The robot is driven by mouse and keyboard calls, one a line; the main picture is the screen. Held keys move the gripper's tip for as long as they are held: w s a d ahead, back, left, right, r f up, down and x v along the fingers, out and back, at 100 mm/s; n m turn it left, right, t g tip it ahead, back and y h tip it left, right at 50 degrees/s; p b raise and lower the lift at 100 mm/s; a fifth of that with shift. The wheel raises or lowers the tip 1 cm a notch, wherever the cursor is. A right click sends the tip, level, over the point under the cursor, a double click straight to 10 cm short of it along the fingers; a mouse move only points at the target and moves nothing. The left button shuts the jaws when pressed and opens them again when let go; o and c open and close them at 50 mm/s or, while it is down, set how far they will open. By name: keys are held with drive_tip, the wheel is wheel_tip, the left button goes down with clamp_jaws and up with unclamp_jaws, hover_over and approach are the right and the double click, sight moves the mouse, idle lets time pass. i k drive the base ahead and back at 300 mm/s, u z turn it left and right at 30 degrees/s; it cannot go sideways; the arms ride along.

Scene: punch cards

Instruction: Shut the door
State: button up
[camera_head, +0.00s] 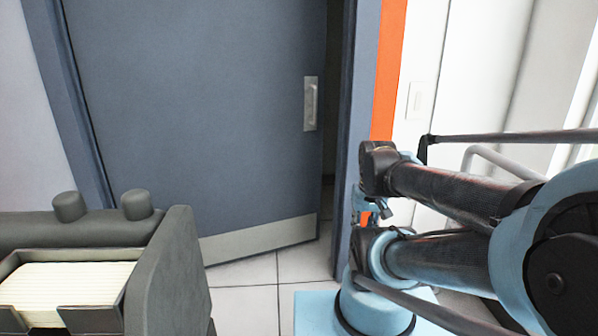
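The blue-grey door (205,120) stands ajar in the head view. Its left edge is by the left door frame (62,100), and its right edge appears swung back, away from me. A dark gap (331,105) shows between that edge and the right door frame (356,130). A pale metal handle (310,104) is near the door's right edge, and a pale kick plate (262,241) runs along its bottom. My arm fills the lower right, right of the door and apart from the handle. I cannot make out my gripper's fingers.
A dark grey machine (175,270) with a tray of pale cards (65,285) stands at the lower left, in front of the door. Tiled floor (245,300) is clear between it and my base. A white wall with a switch plate (415,100) is at right, beside an orange strip (388,70).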

sight(214, 107)
drive_tip(key=u, duration=0.1)
drive_tip(key=i, duration=1.3)
drive_tip(key=u, duration=0.05)
